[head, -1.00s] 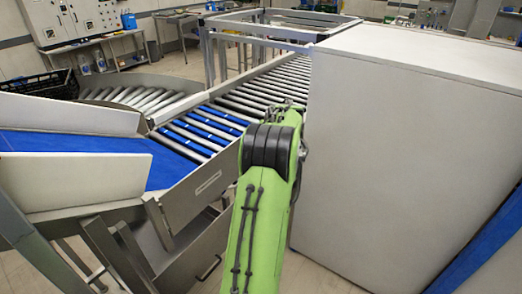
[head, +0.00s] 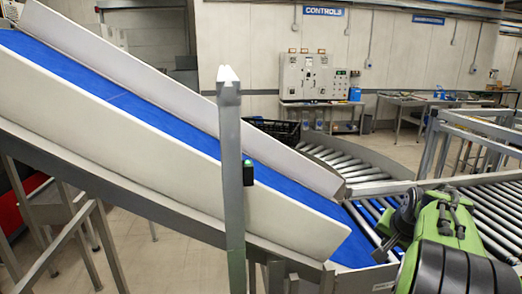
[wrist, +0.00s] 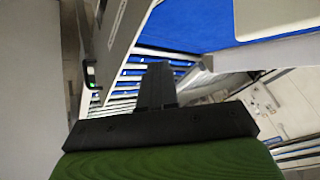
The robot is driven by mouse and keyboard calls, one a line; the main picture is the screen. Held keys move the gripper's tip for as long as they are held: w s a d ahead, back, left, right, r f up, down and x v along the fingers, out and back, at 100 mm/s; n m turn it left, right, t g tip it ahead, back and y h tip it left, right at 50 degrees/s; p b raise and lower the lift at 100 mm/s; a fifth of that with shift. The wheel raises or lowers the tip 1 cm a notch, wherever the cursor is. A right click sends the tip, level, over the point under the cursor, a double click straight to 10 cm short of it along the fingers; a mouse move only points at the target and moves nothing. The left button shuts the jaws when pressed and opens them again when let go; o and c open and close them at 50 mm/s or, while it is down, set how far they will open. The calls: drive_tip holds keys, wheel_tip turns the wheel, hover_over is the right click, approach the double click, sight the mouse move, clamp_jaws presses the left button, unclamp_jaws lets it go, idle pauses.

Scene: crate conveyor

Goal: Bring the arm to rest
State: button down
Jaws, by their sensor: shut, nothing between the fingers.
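My green arm (head: 445,220) shows at the lower right of the head view, in front of the roller conveyor. My gripper is not clearly seen in that view. In the wrist view my gripper (wrist: 158,75) is black, its fingers together with nothing between them. Beyond it in that view lie rollers (wrist: 125,85) and a blue belt (wrist: 195,25), with no visible touch. The wrist picture is tilted.
A sloping blue belt (head: 110,95) with white side walls crosses the left of the head view. A grey post (head: 231,170) stands before it. A black crate (head: 275,131) sits behind the belt. A curved roller section (head: 350,165) and a control cabinet (head: 312,75) are farther back.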

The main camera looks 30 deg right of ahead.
drive_tip(key=a+r+n+y, duration=0.25)
drive_tip(key=a+n, duration=0.45)
drive_tip(key=a, duration=1.7)
drive_tip(key=s+a+f+n+y, duration=0.1)
drive_tip(key=s+a+f+n, duration=0.1)
drive_tip(key=s+a, duration=0.4)
drive_tip(key=s+a+f+n, duration=0.2)
drive_tip(key=s+a+n, duration=0.2)
drive_tip(key=s+a, duration=0.2)
drive_tip(key=shift+s+a+n+y, duration=0.15)
drive_tip(key=shift+a+n+y, duration=0.1)
drive_tip(key=shift+n+y, duration=0.15)
drive_tip(key=shift+f, duration=0.1)
